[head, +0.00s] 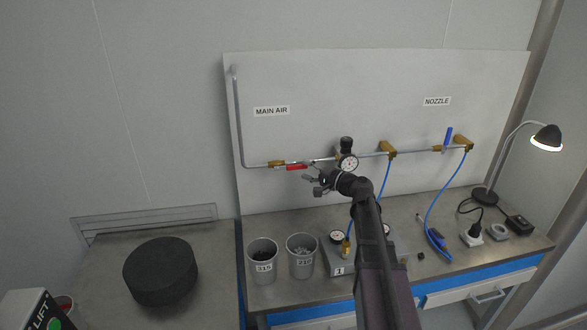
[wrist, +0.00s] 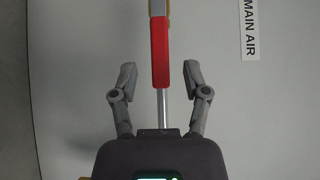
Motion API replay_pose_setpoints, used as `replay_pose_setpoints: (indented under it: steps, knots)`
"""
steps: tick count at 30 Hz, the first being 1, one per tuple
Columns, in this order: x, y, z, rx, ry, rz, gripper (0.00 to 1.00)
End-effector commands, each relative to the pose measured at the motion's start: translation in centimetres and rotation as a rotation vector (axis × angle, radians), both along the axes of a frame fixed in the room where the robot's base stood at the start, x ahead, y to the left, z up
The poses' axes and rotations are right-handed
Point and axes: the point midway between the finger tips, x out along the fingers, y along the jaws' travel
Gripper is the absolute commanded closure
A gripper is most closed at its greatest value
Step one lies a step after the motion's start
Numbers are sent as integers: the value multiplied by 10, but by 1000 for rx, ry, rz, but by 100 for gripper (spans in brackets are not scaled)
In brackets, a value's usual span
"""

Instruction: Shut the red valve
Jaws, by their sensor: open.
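The red valve handle (head: 297,167) lies in line with the pipe, beside a brass valve body (head: 276,163) below the MAIN AIR sign. In the wrist view the red handle (wrist: 160,50) runs along the pipe, with brass at its far end. My gripper (head: 312,184) is open, just right of and below the handle in the head view. In the wrist view my gripper's fingers (wrist: 160,76) stand apart on either side of the handle's near end, with gaps on both sides. I cannot tell the depth between fingers and handle.
A pressure gauge (head: 347,163) with a black knob sits on the pipe close to my gripper. A blue-handled valve (head: 448,136) is by the NOZZLE sign at right. Two grey cups (head: 263,247) and a grey box with gauges stand on the bench below.

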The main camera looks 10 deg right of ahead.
Motion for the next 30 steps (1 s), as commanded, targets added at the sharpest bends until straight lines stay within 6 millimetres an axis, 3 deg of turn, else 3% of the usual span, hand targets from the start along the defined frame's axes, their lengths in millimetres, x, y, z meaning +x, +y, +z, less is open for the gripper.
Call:
replay_pose_setpoints:
  steps: [9, 21, 23, 27, 30]
  knots:
    - [22, 22, 0, 0, 0, 2, 40]
    - [24, 26, 0, 0, 0, 2, 40]
    - [24, 26, 0, 0, 0, 2, 55]
    - [24, 26, 0, 0, 0, 2, 96]
    - [24, 26, 0, 0, 0, 2, 100]
